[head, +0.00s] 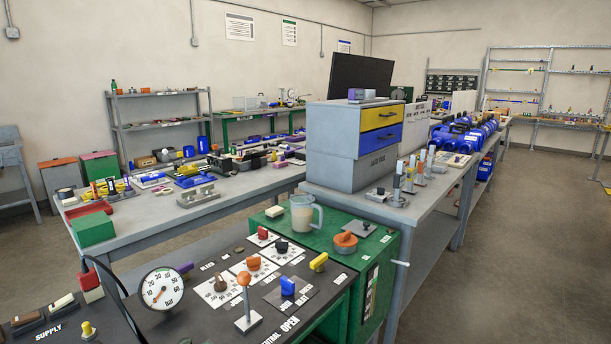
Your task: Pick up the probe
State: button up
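I cannot tell which thing is the probe; nothing in the head view clearly stands out as one. Several slim upright pieces with white, orange and blue parts (397,182) stand on the grey bench at the right. A lever with an orange ball (244,290) stands on the dark panel (208,322) in front. A round white dial gauge (161,288) is at the left of that panel. My gripper is not in view.
A green cart (372,262) carries a clear jug (303,213) and an orange knob (345,240). Behind it, a grey cabinet with yellow and blue drawers (380,137) stands on the right bench (425,212). A cluttered bench (150,228) is at left. Floor at right (520,260) is clear.

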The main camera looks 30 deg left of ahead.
aim_at(399, 178)
jog(key=u, duration=0.3)
jog(key=i, duration=0.75)
jog(key=z, duration=0.9)
jog(key=i, duration=0.95)
jog(key=z, duration=0.55)
jog(key=i, duration=0.95)
jog(key=u, duration=0.8)
jog(key=i, duration=0.8)
jog(key=u, duration=0.95)
jog(key=i, duration=0.2)
jog(key=u, duration=0.25)
